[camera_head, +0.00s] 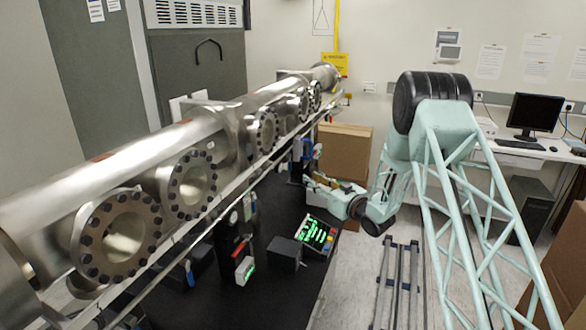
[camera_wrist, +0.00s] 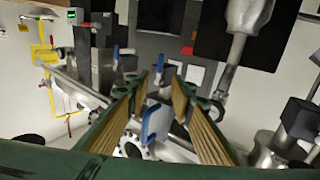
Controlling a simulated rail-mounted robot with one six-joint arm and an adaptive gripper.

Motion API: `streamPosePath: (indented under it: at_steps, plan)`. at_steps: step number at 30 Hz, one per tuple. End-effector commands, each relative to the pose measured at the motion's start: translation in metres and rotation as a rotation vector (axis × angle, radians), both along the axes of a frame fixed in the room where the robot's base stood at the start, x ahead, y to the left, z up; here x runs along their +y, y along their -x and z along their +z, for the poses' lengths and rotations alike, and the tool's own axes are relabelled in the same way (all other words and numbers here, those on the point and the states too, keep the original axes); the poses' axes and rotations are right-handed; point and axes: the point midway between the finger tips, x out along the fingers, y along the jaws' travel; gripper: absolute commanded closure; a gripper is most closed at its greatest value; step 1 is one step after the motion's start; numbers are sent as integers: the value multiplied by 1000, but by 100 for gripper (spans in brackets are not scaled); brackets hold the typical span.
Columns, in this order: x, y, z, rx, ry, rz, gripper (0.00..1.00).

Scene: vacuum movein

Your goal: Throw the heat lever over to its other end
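In the wrist view a blue lever handle (camera_wrist: 155,123) shows between the two fingers of my gripper (camera_wrist: 162,88). A metal flange lies behind its lower end. A second blue handle (camera_wrist: 116,57) is farther up and left, beyond the left finger. In the head view my gripper (camera_head: 322,188) points left at the pipework, near a blue handle (camera_head: 307,149).
A long steel vacuum tube (camera_head: 150,155) with bolted flanges runs across the left. The black table (camera_head: 300,275) carries a green-lit control box (camera_head: 316,236) and a dark grey box (camera_head: 284,253). A cardboard box (camera_head: 345,150) stands behind my gripper. Pipes and valves crowd the wrist view.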

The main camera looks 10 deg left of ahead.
Motion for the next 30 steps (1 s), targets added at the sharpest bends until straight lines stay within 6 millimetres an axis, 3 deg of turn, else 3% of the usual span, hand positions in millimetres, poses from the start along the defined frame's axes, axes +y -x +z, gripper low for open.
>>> streamPosePath:
  at_steps: [11, 30]
  plan:
    - [16, -18, 1, -1, 0, 0, 78]
    - [71, -80, 1, -1, 0, 0, 78]
